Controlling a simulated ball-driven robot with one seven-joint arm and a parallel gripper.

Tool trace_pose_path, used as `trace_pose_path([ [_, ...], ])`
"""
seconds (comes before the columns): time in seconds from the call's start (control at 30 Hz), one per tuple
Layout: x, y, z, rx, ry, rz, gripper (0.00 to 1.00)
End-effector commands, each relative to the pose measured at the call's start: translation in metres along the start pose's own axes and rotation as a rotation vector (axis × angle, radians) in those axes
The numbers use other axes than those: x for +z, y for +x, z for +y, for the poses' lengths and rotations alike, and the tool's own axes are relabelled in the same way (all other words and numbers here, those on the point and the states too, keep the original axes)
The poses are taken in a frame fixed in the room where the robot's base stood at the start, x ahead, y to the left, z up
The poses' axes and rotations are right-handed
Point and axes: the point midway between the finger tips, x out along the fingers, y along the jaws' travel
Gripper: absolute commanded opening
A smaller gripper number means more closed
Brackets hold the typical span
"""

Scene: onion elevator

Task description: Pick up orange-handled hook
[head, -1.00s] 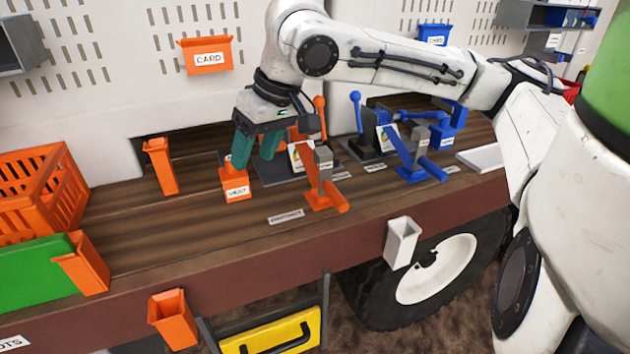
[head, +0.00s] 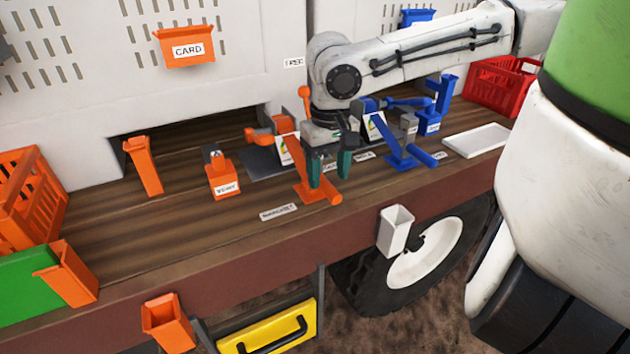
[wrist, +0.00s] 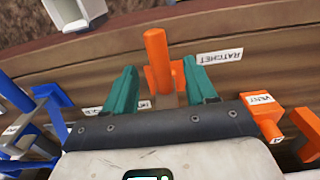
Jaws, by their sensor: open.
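An orange-handled tool (head: 327,196) rests at a slanted orange stand (head: 300,178) on the wooden bench. In the wrist view its orange cylindrical handle (wrist: 157,58) and grey shaft (wrist: 168,99) show; I cannot make out a hook shape, as its far part is hidden by my gripper. My gripper (head: 328,176) is open and empty, pointing down over the tool from the bench's back side. In the wrist view my gripper's green fingers (wrist: 162,88) stand on either side of the shaft, apart from it.
A ratchet label (head: 278,212) lies left of the stand, and an orange vent holder (head: 222,182) further left. A blue stand (head: 396,150) is close on the right. A white bin (head: 396,230) hangs at the front edge.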

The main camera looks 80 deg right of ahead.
Motion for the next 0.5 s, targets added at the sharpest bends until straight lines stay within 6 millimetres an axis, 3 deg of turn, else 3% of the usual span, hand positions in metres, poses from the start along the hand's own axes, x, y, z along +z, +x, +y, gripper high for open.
trace_pose_path([
  [0.3,0.002,0.041,0.001,0.000,-0.002,-0.003,0.56],
  [0.5,0.002,0.050,0.001,0.000,-0.001,0.000,0.56],
])
